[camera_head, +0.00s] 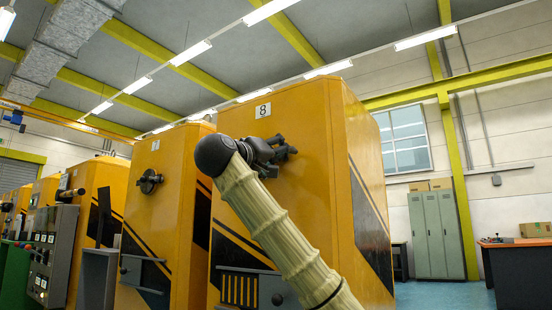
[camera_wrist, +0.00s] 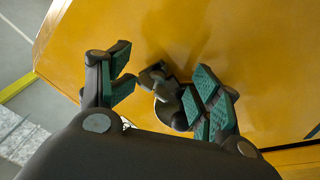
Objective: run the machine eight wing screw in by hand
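Machine eight is the yellow cabinet (camera_head: 300,110) with an "8" plate (camera_head: 263,110) near its top. My gripper (camera_head: 278,152) is up against its front face below that plate and hides most of what is there. In the wrist view my gripper (camera_wrist: 160,92) is open, with green-padded fingers spread apart. The wing screw (camera_wrist: 166,92), dark with a lighter grey rounded part, stands on the yellow panel between the fingers. It lies closer to the right finger and overlaps it in the picture. Whether they touch, and how deep the screw sits, I cannot tell.
A neighbouring yellow machine (camera_head: 172,190) to the left carries a dark round fitting with a knob (camera_head: 149,181). Grey control cabinets (camera_head: 50,250) stand farther left. Green lockers (camera_head: 436,234) and a desk (camera_head: 515,270) are at the right. The panel around the screw is mostly clear.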

